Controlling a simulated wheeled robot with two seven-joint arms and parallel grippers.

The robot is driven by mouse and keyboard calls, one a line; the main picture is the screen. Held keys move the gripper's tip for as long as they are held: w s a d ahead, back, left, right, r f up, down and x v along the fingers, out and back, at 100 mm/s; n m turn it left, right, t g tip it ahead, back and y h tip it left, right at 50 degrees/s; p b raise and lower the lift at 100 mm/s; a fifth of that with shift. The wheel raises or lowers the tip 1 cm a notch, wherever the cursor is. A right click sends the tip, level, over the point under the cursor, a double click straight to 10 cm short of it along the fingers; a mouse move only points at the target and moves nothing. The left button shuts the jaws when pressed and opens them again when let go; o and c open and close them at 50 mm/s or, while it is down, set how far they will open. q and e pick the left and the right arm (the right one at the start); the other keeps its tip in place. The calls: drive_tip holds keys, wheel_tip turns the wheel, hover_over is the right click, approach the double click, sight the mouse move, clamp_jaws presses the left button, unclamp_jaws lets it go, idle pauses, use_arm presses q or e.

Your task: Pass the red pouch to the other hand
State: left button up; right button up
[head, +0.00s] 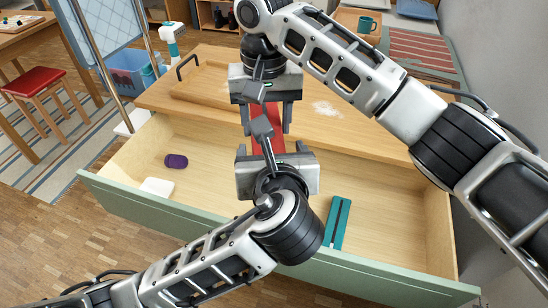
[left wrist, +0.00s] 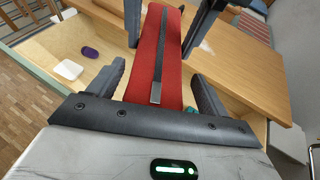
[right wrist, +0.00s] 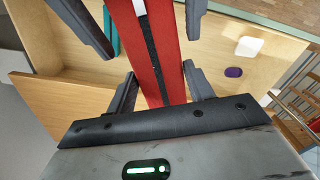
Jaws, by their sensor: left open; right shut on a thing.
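The red pouch (head: 277,144), long with a dark strip down its face, hangs between my two grippers above the open drawer (head: 215,150). My right gripper (head: 266,125) is on the far side and shut on the pouch; the pouch (right wrist: 160,50) runs between its fingers in the right wrist view. My left gripper (head: 270,147) faces it from the near side. Its fingers are open around the near end of the pouch (left wrist: 168,60), with gaps on both sides in the left wrist view. The grippers hide much of the pouch in the head view.
In the drawer lie a purple rounded thing (head: 176,161), a white block (head: 157,187) and a teal case (head: 338,222). The wooden top (head: 360,125) lies behind, with a tray (head: 200,82) on it. A red stool (head: 36,82) and blue basket (head: 133,72) stand at left.

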use_arm(q)
drive_tip(key=shift+w, duration=0.15)
drive_tip(key=c, duration=1.1)
drive_tip(key=shift+c, duration=0.2)
use_arm(e)
drive_tip(key=o, duration=1.2)
drive_tip(key=shift+c, duration=0.2)
